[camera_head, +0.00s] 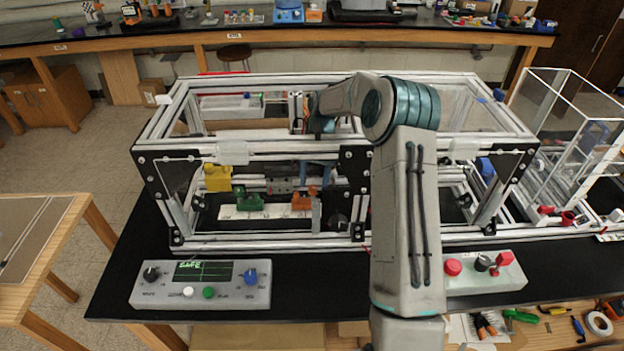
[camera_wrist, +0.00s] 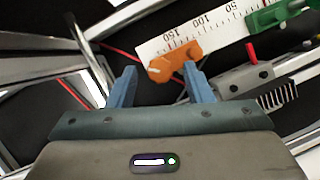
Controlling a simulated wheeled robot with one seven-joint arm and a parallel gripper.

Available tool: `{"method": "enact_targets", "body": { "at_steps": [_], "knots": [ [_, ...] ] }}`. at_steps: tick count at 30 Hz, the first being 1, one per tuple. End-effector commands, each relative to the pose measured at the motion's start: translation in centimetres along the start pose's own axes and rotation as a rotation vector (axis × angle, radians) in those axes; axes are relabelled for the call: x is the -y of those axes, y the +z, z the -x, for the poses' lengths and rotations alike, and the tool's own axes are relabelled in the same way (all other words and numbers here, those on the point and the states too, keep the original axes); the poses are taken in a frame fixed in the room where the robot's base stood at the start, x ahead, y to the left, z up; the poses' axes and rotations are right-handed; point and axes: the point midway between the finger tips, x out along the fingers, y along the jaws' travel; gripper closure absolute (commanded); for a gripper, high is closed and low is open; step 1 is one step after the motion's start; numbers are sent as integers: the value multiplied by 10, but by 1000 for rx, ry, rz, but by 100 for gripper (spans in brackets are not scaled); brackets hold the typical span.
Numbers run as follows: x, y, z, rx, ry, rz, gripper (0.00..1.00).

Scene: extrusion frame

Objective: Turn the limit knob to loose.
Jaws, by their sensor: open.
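An orange knob-like piece (camera_wrist: 174,66) with a white mark on top sits at the edge of a white ruler (camera_wrist: 185,35). No label on it is legible, but it looks like the limit knob. In the head view the orange piece (camera_head: 302,201) is inside the extrusion frame, right of a green clamp (camera_head: 249,202). My gripper (camera_wrist: 160,69) is open, its two blue fingers on either side of the orange piece, with no clear grip on it. The right finger looks very close to it. In the head view my gripper (camera_head: 316,180) is partly hidden by my arm and frame bars.
The aluminium frame (camera_head: 262,148) surrounds my gripper with bars. A grey block with a red pin (camera_wrist: 250,76) lies right of the fingers. A control box (camera_head: 200,285) with a "SAFE" display and a box with a red button (camera_head: 453,267) stand in front.

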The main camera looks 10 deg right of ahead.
Motion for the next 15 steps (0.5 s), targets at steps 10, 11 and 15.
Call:
{"method": "enact_targets", "body": {
  "at_steps": [10,11,15],
  "knots": [
    [0,0,-7,-1,0,1,54],
    [0,0,-7,0,0,1,59],
    [0,0,-7,-1,0,1,98]
  ]
}}
